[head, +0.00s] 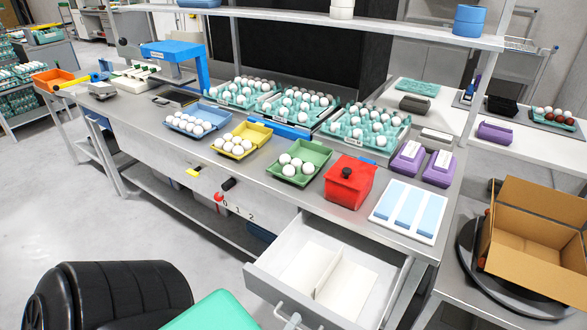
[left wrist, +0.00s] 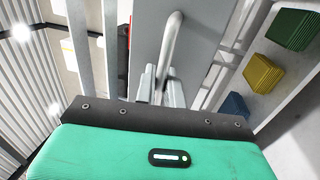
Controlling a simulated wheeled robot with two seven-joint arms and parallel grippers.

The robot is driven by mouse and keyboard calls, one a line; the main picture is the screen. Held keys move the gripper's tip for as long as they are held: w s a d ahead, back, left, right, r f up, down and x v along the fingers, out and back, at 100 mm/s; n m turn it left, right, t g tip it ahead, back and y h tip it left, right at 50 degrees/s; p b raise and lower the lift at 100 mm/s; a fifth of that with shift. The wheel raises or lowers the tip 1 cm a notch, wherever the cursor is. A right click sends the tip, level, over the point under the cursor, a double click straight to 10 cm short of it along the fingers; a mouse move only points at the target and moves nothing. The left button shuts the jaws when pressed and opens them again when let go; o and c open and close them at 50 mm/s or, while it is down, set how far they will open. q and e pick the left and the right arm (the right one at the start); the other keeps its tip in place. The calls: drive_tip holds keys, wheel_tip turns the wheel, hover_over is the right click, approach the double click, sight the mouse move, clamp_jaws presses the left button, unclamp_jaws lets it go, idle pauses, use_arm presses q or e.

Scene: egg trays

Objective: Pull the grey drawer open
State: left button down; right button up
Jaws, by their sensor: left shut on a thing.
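The grey drawer (head: 268,284) stands pulled out from under the right part of the workbench. Its inside shows, with a pale upright divider and flat white pieces. The curved metal handle (head: 277,306) is on its front, and in the left wrist view the handle (left wrist: 173,38) rises from between my fingers. My left gripper (left wrist: 156,84) is shut on the handle. In the head view its fingertips (head: 292,321) show at the bottom edge beside the teal wrist housing. My right gripper is in neither view.
The workbench (head: 145,118) carries egg trays, a red lidded box (head: 348,184) and a white board with blue strips (head: 408,210) above the drawer. An open cardboard box (head: 535,235) stands at right. Floor at left is clear.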

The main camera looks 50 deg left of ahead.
use_arm(q)
drive_tip(key=c, duration=1.7)
unclamp_jaws()
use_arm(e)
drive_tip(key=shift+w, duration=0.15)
